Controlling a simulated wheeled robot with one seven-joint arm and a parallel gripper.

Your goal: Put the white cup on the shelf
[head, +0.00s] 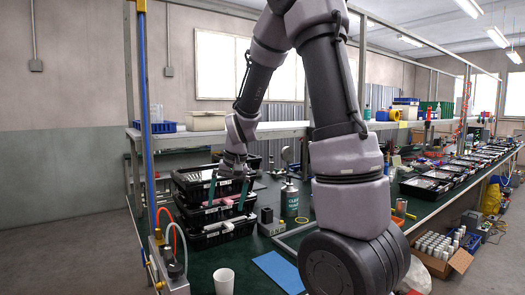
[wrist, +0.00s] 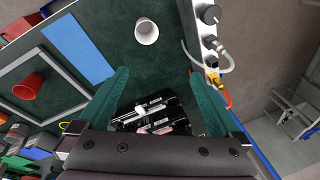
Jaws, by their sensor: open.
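The white cup (head: 224,281) stands on the green table near its front edge in the head view. It also shows near the top of the wrist view (wrist: 146,32), beyond my fingertips. My gripper (head: 228,201) hangs over the stacked black trays, behind the cup and apart from it. Its two teal fingers are spread with nothing between them, as the wrist view also shows (wrist: 157,74). The shelf (head: 180,138) is a long light board raised above the back of the table. Part of it is hidden behind my arm.
Black trays (head: 205,228) are stacked beneath my gripper. A blue sheet (head: 277,270) lies right of the cup. A fixture with a red hose (head: 174,270) stands left of it. The shelf holds a blue bin (head: 155,127) and a beige box (head: 205,121), with bare board right of them.

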